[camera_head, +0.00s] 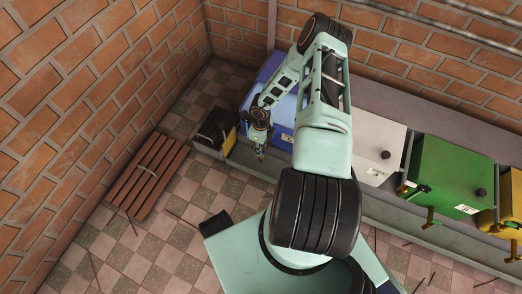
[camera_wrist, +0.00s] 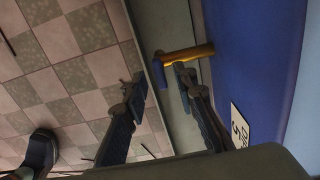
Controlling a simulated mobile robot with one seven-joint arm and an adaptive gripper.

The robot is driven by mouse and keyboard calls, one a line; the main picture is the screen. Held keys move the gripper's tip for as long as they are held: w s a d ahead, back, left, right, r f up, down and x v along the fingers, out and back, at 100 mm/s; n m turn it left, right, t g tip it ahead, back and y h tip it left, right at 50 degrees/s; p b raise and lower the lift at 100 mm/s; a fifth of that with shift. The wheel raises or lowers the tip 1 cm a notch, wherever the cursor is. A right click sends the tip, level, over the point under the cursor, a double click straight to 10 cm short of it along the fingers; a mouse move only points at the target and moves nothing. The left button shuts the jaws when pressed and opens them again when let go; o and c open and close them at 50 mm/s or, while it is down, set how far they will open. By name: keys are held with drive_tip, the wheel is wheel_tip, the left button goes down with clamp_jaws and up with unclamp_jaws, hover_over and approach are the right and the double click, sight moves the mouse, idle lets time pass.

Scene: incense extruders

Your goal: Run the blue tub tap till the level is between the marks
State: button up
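The blue tub (camera_head: 258,88) stands by the back wall, partly hidden behind my arm; its blue wall (camera_wrist: 245,60) fills the right of the wrist view. Its tap (camera_wrist: 190,53) is a brass-coloured bar reaching out from the tub, with a blue handle (camera_wrist: 158,72) at its end. My gripper (camera_wrist: 160,85) is open, its fingertips on either side of the handle's line and close to it; I cannot tell whether they touch it. In the head view my gripper (camera_head: 260,152) hangs in front of the blue tub. The level and the marks cannot be seen.
A white tub (camera_head: 375,140), a green tub (camera_head: 450,170) and a yellow tub (camera_head: 511,195) stand in a row to the right, with brass taps along the grey ledge. A dark box (camera_head: 212,125) stands left of the blue tub. A slatted wooden board (camera_head: 150,172) lies on the checkered floor.

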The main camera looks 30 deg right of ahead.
drive_tip(key=shift+f, duration=0.5)
clamp_jaws()
drive_tip(key=n, duration=0.4)
drive_tip(key=shift+n, duration=0.4)
unclamp_jaws()
